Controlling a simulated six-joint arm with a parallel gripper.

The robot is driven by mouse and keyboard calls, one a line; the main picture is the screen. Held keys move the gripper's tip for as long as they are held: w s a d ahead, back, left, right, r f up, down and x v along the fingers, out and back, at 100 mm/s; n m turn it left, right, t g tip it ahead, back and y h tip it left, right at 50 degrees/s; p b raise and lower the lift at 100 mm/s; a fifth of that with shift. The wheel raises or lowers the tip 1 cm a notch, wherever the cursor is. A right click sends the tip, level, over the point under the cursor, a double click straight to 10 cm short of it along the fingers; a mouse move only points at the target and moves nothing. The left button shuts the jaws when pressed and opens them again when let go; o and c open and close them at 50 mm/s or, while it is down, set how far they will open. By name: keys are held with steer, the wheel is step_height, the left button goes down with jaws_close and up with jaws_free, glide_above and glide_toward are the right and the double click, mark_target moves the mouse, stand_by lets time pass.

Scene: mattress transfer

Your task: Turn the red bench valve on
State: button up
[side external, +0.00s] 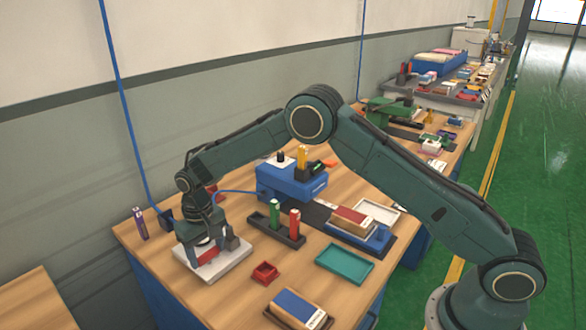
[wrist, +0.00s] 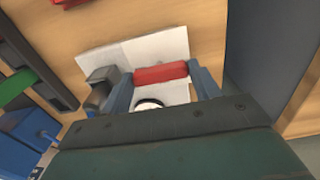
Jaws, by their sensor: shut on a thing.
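The red valve handle (side external: 207,256) is a short red bar over a white base plate (side external: 236,266) at the near left part of the bench. My gripper (side external: 205,250) points down over the plate. In the wrist view, the red handle (wrist: 160,73) lies between the two blue-grey fingers of my gripper (wrist: 162,86), which is shut on it. A grey block (wrist: 103,76) stands beside the left finger, and part of a round white piece shows below the handle. The lower part of the valve is mostly hidden by my gripper.
A dark rack (side external: 283,235) with a green and a red cylinder stands right of the plate. A small red tray (side external: 264,272), a teal tray (side external: 343,264) and a blue machine (side external: 291,184) are also on the bench. A purple marker (side external: 140,224) stands at the left edge.

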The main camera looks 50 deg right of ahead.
mark_target(207, 252)
steer(key=o, duration=1)
steer(key=shift+r, duration=6.95)
